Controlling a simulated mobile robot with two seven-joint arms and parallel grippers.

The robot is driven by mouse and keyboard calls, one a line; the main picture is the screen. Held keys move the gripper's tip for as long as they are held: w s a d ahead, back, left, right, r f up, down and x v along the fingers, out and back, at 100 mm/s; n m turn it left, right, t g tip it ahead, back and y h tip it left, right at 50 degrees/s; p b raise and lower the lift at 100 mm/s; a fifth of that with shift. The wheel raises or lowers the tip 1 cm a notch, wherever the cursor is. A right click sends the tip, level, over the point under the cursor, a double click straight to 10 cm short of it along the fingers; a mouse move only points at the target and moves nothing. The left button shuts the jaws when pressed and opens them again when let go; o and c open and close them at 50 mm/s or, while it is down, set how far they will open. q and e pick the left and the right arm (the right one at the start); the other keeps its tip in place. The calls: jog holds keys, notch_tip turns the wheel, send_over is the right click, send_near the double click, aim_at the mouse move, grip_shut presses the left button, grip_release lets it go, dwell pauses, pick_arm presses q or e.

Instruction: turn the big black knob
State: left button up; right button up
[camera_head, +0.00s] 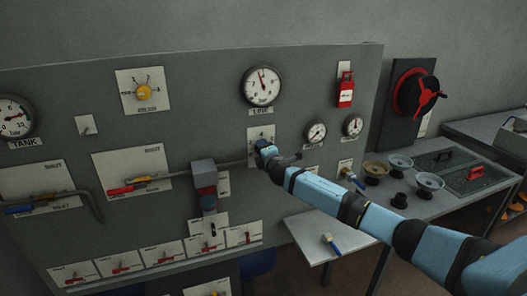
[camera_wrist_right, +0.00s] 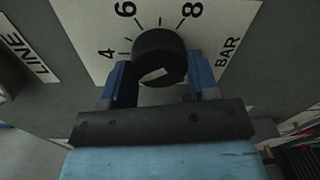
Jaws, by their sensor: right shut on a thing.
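The big black knob (camera_wrist_right: 160,52) sits on a white dial plate (camera_wrist_right: 95,22) marked 4, 6, 8 and BAR. A pale mark shows on its face. My right gripper (camera_wrist_right: 159,74) has one blue finger on each side of the knob and is shut on it. In the head view my right gripper (camera_head: 264,149) reaches from the right to the white plate (camera_head: 255,132) below the LINE gauge (camera_head: 262,86). There my gripper hides the knob. My left gripper is not in view.
The panel (camera_head: 220,130) also holds a yellow knob (camera_head: 144,92), red-handled valves, a red tag (camera_head: 345,90) and a row of small switches. A small white table (camera_head: 310,232) lies below my arm.

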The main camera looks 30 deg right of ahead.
dwell(0.4)
jog(key=o, duration=0.9)
jog(key=b+v, duration=0.2)
jog(key=v, duration=1.1)
jog(key=shift+s, duration=0.4)
